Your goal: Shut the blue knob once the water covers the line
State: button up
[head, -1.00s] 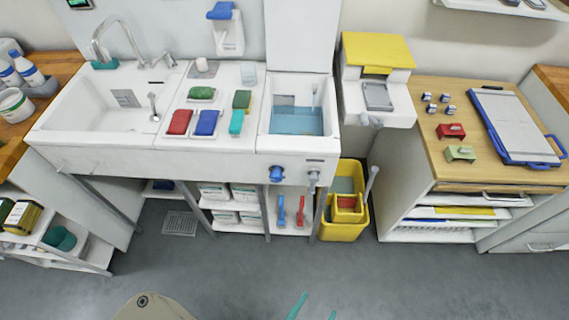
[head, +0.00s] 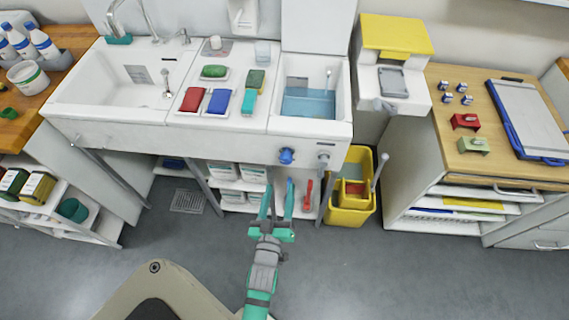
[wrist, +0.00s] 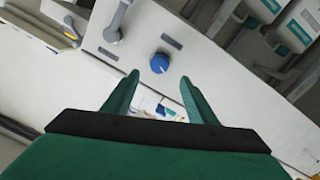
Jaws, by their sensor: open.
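The blue knob (head: 286,156) is on the front panel of the sink unit, below the right-hand basin (head: 343,92). It also shows in the wrist view (wrist: 159,63), just beyond and between my fingertips. The basin holds pale blue water (head: 308,103), with its walls showing above the surface. I cannot make out the line, nor the water's height against it. My gripper (head: 279,189) is open and empty, its teal fingers pointing up toward the knob from below and in front. In the wrist view my fingers (wrist: 159,80) stand apart, not touching the knob.
A grey fitting (head: 323,161) sits right of the knob. A yellow bucket (head: 350,213) stands on the floor at the right. A red brush (head: 308,194) and cartons (head: 238,171) are on the shelf below. The grey floor in front is clear.

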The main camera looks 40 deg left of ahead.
aim_at(286, 162)
jog(key=x, duration=1)
jog(key=shift+w+a, duration=0.15)
jog(key=shift+w, duration=0.25)
jog(key=shift+r, duration=0.1)
jog(key=c, duration=1.1)
